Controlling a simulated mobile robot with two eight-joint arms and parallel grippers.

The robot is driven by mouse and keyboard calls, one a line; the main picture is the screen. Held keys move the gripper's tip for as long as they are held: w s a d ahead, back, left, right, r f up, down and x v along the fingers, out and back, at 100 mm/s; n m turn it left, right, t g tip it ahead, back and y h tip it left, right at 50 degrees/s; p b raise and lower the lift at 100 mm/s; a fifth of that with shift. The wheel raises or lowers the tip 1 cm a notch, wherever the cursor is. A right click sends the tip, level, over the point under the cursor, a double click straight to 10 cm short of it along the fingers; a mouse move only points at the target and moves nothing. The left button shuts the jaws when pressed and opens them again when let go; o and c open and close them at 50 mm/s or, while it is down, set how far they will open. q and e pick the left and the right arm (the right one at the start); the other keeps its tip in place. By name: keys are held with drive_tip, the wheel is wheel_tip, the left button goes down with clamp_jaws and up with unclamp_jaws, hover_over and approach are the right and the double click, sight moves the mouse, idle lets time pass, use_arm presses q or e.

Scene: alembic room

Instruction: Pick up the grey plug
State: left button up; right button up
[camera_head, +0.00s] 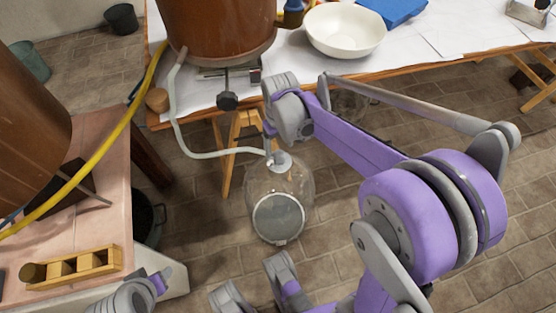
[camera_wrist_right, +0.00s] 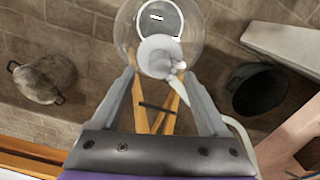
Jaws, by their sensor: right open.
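The grey plug (camera_head: 280,161) is a pale grey stopper at the top of a round clear glass vessel (camera_head: 262,190), low beside the tables. It also shows in the right wrist view (camera_wrist_right: 158,57), with a small spout at its right side. My right gripper (camera_head: 269,150) points down just above the plug. In the right wrist view its open fingers (camera_wrist_right: 158,76) stand apart, with the plug ahead between their tips; I see no grip on it. The wrist partly hides the fingers in the head view.
A pale hose (camera_head: 177,125) runs from the copper vessel (camera_head: 218,30) to the plug area. A white-covered table (camera_head: 440,42) with a white bowl (camera_head: 345,30) stands behind. A pink-topped table (camera_head: 110,215) with a wooden rack (camera_head: 72,268) is at left. A dark bucket (camera_wrist_right: 262,88) stands nearby.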

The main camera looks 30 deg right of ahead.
sight(279, 153)
wheel_tip(279, 153, down, 6)
drive_tip(key=shift+w+r+b, duration=0.1)
drive_tip(key=shift+b, duration=0.9)
drive_tip(key=shift+c, duration=0.3)
clamp_jaws()
